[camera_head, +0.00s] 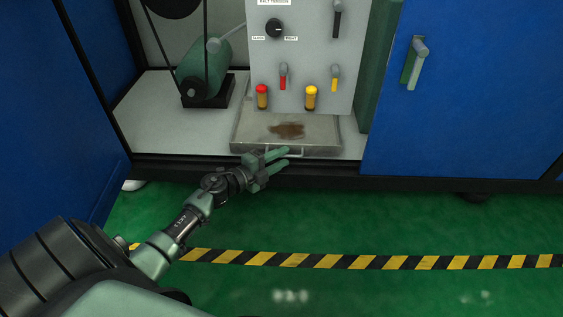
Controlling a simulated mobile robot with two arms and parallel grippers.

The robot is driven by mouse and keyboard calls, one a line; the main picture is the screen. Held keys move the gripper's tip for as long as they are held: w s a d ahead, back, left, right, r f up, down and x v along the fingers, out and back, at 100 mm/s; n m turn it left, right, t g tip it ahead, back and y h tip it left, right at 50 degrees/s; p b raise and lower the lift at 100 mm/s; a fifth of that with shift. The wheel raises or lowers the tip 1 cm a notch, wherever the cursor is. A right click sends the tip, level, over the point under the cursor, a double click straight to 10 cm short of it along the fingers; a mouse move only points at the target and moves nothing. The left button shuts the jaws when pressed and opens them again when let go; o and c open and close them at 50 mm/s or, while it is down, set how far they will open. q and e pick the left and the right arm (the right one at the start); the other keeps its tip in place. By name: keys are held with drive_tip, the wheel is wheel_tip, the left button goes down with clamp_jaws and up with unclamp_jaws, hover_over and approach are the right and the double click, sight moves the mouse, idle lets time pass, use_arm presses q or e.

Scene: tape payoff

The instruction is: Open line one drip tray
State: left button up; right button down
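The drip tray (322,131) is a shallow grey metal tray with a brown stain inside. It sits on the cabinet floor below the grey control panel, its front near the cabinet's front edge. A thin handle (297,153) shows on its front wall. My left gripper (283,160) is at the tray's front, beside the handle. Its two green fingers point right and stand apart with a gap between them. I cannot tell whether a finger touches the handle. My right gripper is not in view.
The grey panel (300,50) carries a black knob (274,28), levers and a red and a yellow button. A green motor (204,70) with a belt stands at left. Blue doors (480,90) flank the opening. The green floor (380,225) in front is clear, with a striped line (340,261).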

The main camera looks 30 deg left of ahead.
use_arm(q)
drive_tip(key=shift+w, duration=0.2)
clamp_jaws()
idle(1.4)
